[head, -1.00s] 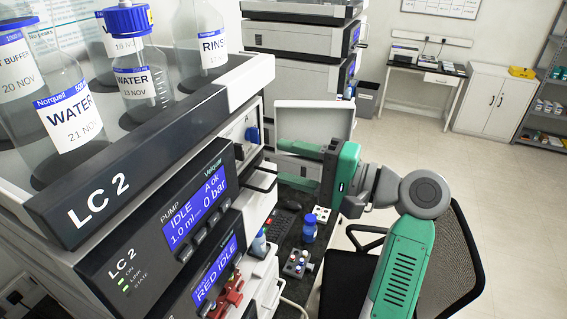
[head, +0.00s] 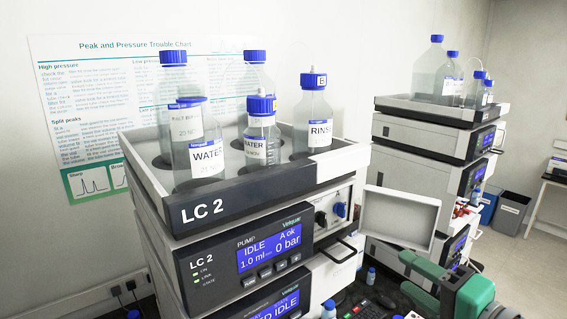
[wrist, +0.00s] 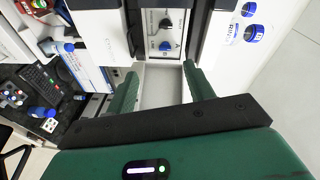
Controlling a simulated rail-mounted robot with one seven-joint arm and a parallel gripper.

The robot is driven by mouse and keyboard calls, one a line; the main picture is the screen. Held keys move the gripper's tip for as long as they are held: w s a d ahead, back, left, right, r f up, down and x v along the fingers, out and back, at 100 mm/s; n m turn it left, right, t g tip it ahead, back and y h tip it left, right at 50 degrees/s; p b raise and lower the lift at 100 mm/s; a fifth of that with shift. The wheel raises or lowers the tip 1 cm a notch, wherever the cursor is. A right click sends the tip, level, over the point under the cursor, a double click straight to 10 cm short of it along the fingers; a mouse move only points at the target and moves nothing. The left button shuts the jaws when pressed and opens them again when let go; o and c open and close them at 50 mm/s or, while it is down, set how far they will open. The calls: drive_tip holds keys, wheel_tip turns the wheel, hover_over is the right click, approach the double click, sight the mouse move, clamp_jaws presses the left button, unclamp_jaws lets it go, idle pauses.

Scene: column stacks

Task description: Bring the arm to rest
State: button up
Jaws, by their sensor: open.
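My green gripper (head: 404,274) shows at the lower right of the head view, its fingers apart and pointing left. It is to the right of the LC 2 stack (head: 262,255), just below an open pale panel (head: 398,222). In the wrist view my gripper (wrist: 160,72) has its two green fingers spread with nothing held between them. Beyond the fingers are a valve panel with a blue knob (wrist: 165,46) and a pale panel. Most of my arm is cut off by the head view's lower right edge.
Several blue-capped bottles (head: 206,158) stand in the tray on top of LC 2. Another instrument stack (head: 425,160) stands behind to the right. The bench below holds a keyboard (wrist: 42,77) and small blue-capped bottles (wrist: 42,111). Open floor lies at the right.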

drive_tip(key=s+a+r+n+t+h, duration=0.35)
drive_tip(key=a+r+n+h, duration=0.35)
drive_tip(key=a, duration=0.5)
drive_tip(key=s+a+r+n+t, duration=0.3)
drive_tip(key=s+a+r+t, duration=0.5)
drive_tip(key=s+r, duration=0.45)
wheel_tip(320, 180, down, 19)
drive_tip(key=a+g+h+b, duration=0.1)
drive_tip(key=b, duration=1.6)
drive_tip(key=shift+s, duration=0.3)
drive_tip(key=shift+g, duration=0.25)
drive_tip(key=shift+c, duration=0.4)
